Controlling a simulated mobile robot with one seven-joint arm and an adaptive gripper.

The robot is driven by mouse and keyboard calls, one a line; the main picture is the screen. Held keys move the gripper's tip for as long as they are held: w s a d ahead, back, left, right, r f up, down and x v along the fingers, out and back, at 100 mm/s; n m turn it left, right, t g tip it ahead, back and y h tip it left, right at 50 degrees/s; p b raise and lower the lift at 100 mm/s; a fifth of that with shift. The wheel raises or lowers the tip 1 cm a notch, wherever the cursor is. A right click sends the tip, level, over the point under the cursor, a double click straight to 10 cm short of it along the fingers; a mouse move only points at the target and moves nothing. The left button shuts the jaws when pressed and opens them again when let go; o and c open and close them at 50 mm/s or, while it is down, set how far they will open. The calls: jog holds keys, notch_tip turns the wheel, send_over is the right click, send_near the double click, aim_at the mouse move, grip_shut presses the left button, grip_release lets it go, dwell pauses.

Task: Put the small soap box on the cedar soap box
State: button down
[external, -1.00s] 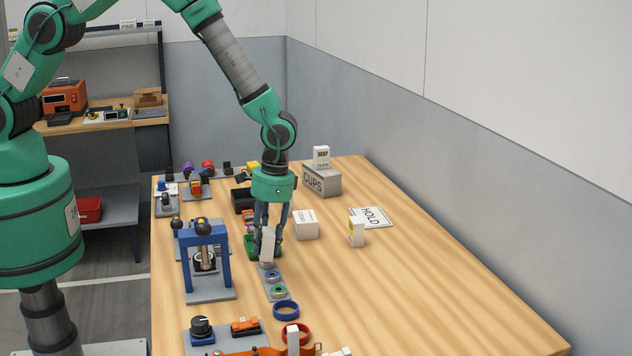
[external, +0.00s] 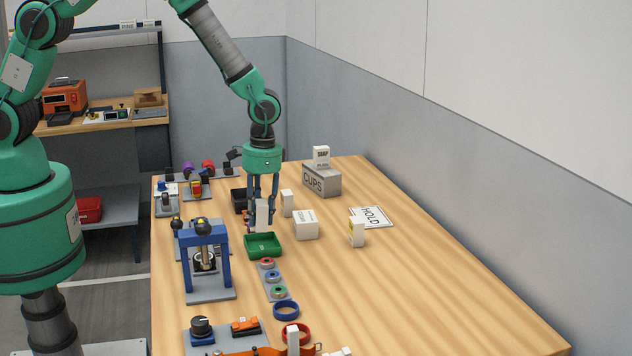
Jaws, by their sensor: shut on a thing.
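My gripper (external: 262,222) is shut on a small whitish box (external: 263,212), held upright just behind the green tray (external: 263,246); I take it to be the small soap box, but no label is readable. A wider white box (external: 306,226) with small print on top stands just right of the gripper. A slim white box (external: 287,204) stands upright behind it. A white box marked SOAP (external: 321,155) sits on the grey CUPS box (external: 321,181). I cannot tell which box is the cedar soap box.
A white and yellow box (external: 356,232) stands near the HOLD sign (external: 372,217). A blue press frame (external: 205,262) is front left of my gripper. A strip with coloured rings (external: 272,279) lies in front of the green tray. The table's right side is clear.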

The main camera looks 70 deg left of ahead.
jog(key=s+a+r+t+b, duration=0.1)
jog(key=a+r, duration=0.1)
jog(key=a, duration=0.8)
jog(key=shift+s+a+r+b, duration=0.15)
jog(key=shift+s+r+b, duration=0.15)
jog(key=shift+b, duration=0.1)
jog(key=shift+w, duration=0.1)
send_over(304, 215)
jog(key=shift+f, duration=0.75)
jog(key=shift+f, duration=1.8)
jog(key=shift+f, duration=0.1)
jog(key=c, duration=1.3)
grip_release()
jog(key=shift+c, duration=0.2)
